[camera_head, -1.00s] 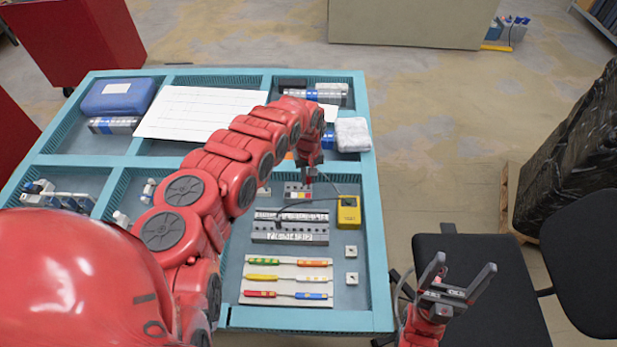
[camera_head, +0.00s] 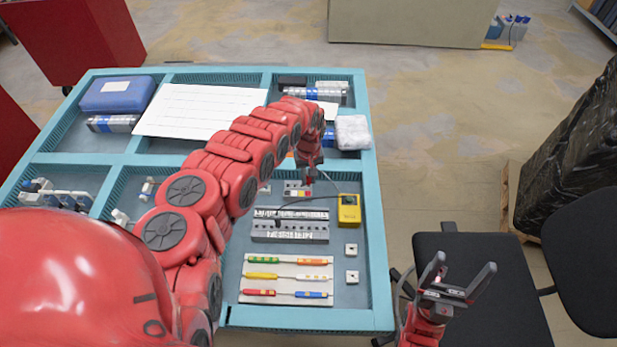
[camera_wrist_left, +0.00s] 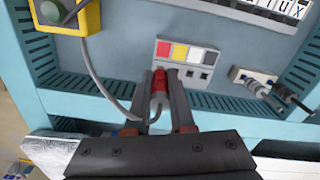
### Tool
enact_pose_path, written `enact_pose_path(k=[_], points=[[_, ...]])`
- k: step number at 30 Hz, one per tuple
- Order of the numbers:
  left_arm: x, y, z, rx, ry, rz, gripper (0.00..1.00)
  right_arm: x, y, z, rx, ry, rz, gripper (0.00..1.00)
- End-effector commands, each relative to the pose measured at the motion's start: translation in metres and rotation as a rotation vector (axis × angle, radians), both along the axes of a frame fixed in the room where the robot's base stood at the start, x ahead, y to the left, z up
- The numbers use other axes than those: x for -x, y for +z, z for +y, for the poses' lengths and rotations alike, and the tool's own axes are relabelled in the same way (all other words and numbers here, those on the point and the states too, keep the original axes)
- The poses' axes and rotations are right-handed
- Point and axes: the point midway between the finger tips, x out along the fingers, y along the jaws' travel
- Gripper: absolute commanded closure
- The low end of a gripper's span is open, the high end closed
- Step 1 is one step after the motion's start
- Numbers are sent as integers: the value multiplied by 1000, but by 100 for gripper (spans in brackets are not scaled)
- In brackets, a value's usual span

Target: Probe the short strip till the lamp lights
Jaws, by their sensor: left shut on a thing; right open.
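The yellow tester box (camera_wrist_left: 78,18) carries a green domed lamp (camera_wrist_left: 51,11), which looks dark. My right gripper (camera_head: 463,272) is open and empty, off the table's right side.
A longer grey strip (camera_head: 290,231) and a board of coloured pieces (camera_head: 287,279) lie nearer me. Teal divider walls (camera_head: 377,235) edge the compartment.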

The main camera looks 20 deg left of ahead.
Motion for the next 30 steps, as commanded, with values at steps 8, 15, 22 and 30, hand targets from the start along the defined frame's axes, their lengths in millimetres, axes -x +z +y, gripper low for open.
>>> enact_pose_path(k=[8,15,22,30], points=[[0,-6,0,1,0,1,100,0,-5,0,0,0,0,18],[0,-6,0,0,0,0,66,0,-4,0,0,0,0,18],[0,-6,0,0,0,0,43,0,-4,0,0,0,0,18],[0,-6,0,0,0,0,43,0,-4,0,0,0,0,18]])
